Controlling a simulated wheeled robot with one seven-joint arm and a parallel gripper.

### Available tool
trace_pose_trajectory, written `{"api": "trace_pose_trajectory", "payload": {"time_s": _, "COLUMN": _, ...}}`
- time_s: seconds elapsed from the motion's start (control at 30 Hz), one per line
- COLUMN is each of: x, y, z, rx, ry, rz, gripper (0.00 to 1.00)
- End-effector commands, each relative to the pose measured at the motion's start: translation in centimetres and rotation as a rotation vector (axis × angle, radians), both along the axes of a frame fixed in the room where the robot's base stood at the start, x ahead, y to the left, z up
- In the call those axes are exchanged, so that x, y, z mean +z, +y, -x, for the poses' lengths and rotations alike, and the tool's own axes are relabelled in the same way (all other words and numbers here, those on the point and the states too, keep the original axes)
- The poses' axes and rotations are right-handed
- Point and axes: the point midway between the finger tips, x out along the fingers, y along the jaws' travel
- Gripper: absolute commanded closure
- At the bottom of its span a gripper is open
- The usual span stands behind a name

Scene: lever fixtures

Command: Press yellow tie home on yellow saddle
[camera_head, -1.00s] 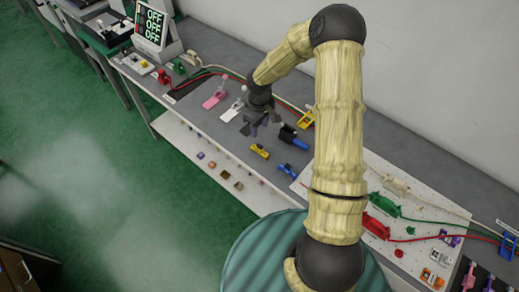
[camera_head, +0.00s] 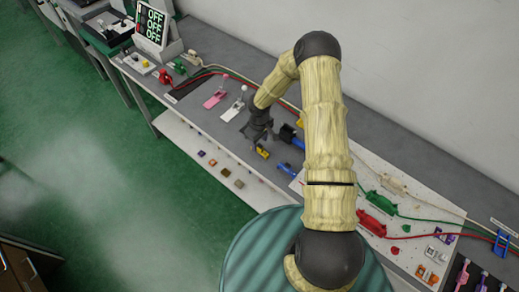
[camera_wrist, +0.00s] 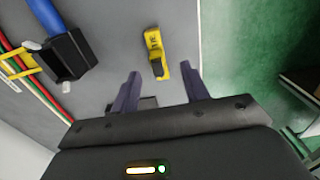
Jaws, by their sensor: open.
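My gripper (camera_head: 255,138) is open above the grey bench. In the wrist view its two fingers (camera_wrist: 160,76) point at a small yellow block-like piece with dark marks (camera_wrist: 154,45), which looks like the yellow tie. Its near end lies between the fingertips, and I see no grip on it. In the head view the piece (camera_head: 262,152) shows just below the gripper, partly hidden. A yellow bracket by the cables, which looks like the yellow saddle (camera_wrist: 20,67), is at the left of the wrist view. In the head view the saddle (camera_head: 299,122) is mostly hidden by my arm.
A blue-handled black fixture (camera_wrist: 72,57) stands between the yellow piece and the cables. Red and green cables (camera_wrist: 38,82) run along the wall side. Pink (camera_head: 215,98) and white (camera_head: 234,109) levers stand to the left. The bench edge and green floor (camera_wrist: 245,35) are close on the right.

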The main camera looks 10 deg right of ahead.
Motion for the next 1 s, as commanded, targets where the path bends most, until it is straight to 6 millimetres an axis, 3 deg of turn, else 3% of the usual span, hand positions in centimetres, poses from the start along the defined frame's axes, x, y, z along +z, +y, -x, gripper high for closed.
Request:
{"api": "trace_pose_trajectory", "payload": {"time_s": 0.17, "x": -0.7, "y": 0.0, "z": 0.0, "rx": -0.001, "ry": 0.003, "rz": 0.000, "gripper": 0.55}}
{"api": "trace_pose_trajectory", "payload": {"time_s": 0.6, "x": -4.9, "y": -0.1, "z": -0.4, "rx": -0.001, "ry": 0.001, "rz": 0.000, "gripper": 0.55}}
{"api": "trace_pose_trajectory", "payload": {"time_s": 1.0, "x": -5.1, "y": -0.1, "z": -0.4, "rx": 0.000, "ry": 0.000, "rz": 0.000, "gripper": 0.55}}
